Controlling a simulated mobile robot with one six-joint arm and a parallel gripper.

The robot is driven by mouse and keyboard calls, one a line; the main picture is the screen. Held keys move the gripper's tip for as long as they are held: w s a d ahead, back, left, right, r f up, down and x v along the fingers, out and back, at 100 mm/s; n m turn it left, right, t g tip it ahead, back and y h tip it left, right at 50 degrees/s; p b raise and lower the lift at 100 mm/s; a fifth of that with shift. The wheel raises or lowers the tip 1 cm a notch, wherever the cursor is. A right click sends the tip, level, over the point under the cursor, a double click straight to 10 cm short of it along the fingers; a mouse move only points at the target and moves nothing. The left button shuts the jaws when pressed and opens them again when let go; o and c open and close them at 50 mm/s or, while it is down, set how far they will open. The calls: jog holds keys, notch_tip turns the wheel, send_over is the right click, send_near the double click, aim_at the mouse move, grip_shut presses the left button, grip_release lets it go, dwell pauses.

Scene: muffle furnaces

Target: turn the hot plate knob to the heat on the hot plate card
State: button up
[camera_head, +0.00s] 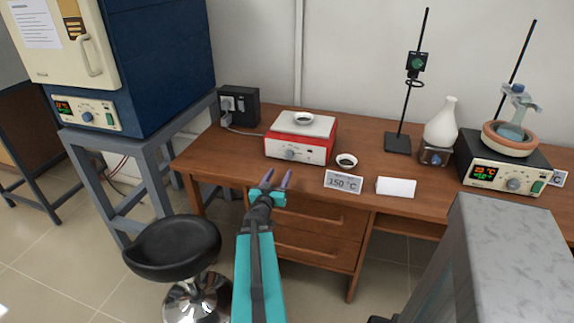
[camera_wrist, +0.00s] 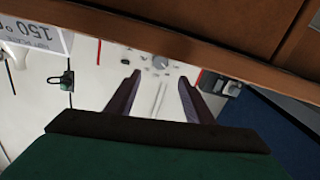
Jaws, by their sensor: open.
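The hot plate (camera_head: 318,130) is a red box with a white top and white front panel, on the wooden desk. Its round grey knob (camera_head: 290,154) is on the front panel; a knob also shows in the wrist view (camera_wrist: 160,62), just beyond my fingertips. The hot plate card (camera_head: 343,182) stands at the desk's front edge, right of the hot plate, and reads 150 °C. It shows upside down in the wrist view (camera_wrist: 40,38). My gripper (camera_head: 278,177) is open and empty, in front of the desk edge, apart from the knob. The knob's setting is too small to read.
A small dish (camera_head: 304,118) sits on the hot plate and another (camera_head: 347,161) on the desk to its right. A blank white card (camera_head: 396,187), ring stand (camera_head: 398,142) and flask (camera_head: 441,125) stand further right. A black stool (camera_head: 172,247) and blue furnace (camera_head: 150,60) are left.

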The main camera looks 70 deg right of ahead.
aim_at(289, 156)
jog(key=shift+w+d, duration=0.1)
jog(key=shift+d, duration=0.4)
jog(key=shift+w+d+p, duration=0.15)
jog(key=shift+d+p, duration=0.25)
jog(key=shift+d, duration=2.15)
jog(key=shift+w+d+p, duration=0.1)
jog(key=shift+d+p, duration=0.3)
jog(key=shift+d, duration=2.15)
jog(key=c, duration=1)
jog(key=shift+f+m+b, duration=0.1)
jog(key=shift+m+b, duration=0.5)
jog(key=shift+m, duration=0.3)
jog(key=shift+c, duration=0.2)
jog(key=shift+m, duration=0.7)
